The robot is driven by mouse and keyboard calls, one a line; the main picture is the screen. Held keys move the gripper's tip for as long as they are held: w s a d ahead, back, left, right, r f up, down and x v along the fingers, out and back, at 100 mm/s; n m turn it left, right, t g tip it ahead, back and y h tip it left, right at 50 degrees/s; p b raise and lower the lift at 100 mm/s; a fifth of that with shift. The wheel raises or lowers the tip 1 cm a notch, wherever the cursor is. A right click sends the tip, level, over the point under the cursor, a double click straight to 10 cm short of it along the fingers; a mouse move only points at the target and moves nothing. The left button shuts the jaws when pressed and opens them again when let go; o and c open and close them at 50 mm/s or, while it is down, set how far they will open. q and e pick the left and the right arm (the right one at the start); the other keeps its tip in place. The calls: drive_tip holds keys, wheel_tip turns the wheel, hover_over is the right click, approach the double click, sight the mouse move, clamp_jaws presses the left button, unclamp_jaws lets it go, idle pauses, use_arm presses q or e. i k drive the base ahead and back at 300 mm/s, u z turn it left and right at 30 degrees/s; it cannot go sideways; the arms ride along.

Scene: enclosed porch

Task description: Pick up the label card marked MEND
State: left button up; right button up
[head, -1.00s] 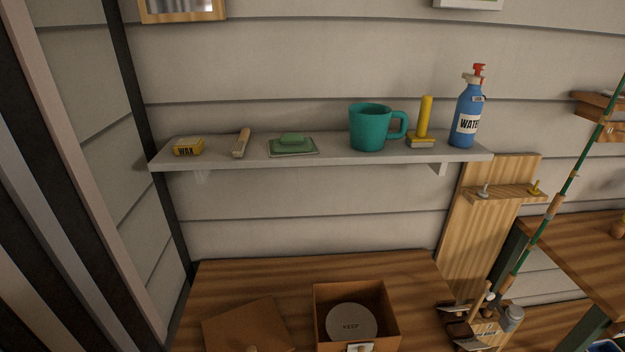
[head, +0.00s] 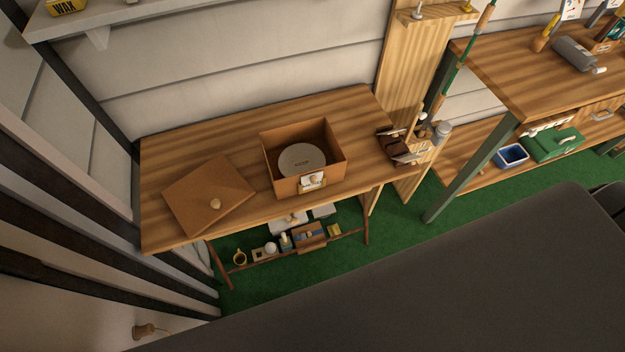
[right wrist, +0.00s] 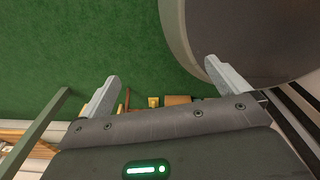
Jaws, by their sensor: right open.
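I cannot make out a card marked MEND in either view. A small white card (head: 312,180) sits on the front of an open brown box (head: 334,160) on the wooden table; its lettering is too small to read. A grey disc (head: 296,165) marked KEEP lies inside the box. My right gripper (right wrist: 161,72) shows in the right wrist view, open and empty above green floor, with small items far beyond its fingers. My left gripper is in neither view.
The wooden table (head: 175,137) also bears a loose brown lid (head: 190,195) with a knob. A low rack under it holds several small items. A workbench (head: 500,75) stands at right, with a green case (head: 552,146) and blue bin (head: 511,155) below. Green carpet (head: 400,235) is partly open in front.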

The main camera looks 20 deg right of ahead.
sight(314, 180)
drive_tip(key=u, duration=1.75)
drive_tip(key=k, duration=1.55)
drive_tip(key=z, duration=2.45)
